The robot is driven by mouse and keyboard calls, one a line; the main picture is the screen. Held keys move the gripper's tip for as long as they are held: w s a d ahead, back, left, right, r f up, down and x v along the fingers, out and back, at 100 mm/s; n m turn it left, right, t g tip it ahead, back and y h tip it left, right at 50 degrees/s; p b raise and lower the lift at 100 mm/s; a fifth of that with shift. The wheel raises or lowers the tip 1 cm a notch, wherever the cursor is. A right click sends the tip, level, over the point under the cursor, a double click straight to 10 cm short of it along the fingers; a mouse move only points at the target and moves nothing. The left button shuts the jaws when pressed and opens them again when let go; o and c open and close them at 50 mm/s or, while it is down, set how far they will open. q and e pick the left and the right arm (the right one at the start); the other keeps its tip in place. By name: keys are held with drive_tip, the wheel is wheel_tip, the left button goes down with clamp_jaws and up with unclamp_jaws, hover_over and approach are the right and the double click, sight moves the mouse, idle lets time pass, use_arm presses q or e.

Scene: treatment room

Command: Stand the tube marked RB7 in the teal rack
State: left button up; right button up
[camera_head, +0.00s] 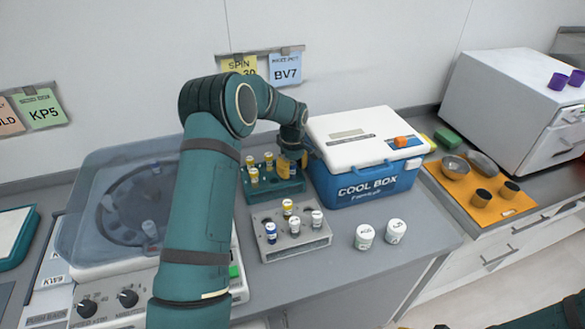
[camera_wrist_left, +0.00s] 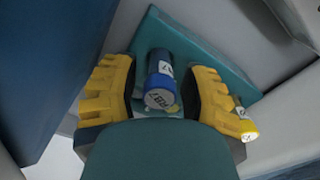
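The teal rack (camera_head: 291,187) stands at the back of the counter, beside the cool box. In the left wrist view, a blue tube (camera_wrist_left: 161,66) stands in the teal rack (camera_wrist_left: 205,55). Its pale cap carries upside-down print that looks like RB7. My left gripper (camera_head: 288,166) is over the rack's right part; in the wrist view its yellow fingers (camera_wrist_left: 158,95) are spread either side of the tube, with gaps showing. A yellow-capped tube (camera_wrist_left: 247,130) is beside the right finger.
A grey rack (camera_head: 300,247) with several tubes stands in front of the teal one. Two white-lidded jars (camera_head: 365,236) are to its right. The cool box (camera_head: 368,185) is close on the gripper's right, a centrifuge (camera_head: 120,205) on the left.

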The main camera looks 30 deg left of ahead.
use_arm(q)
wheel_tip(320, 180, up, 12)
drive_tip(key=p, duration=0.1)
drive_tip(key=shift+r, duration=0.2)
idle(0.3)
drive_tip(key=shift+s+f, duration=0.1)
idle(0.4)
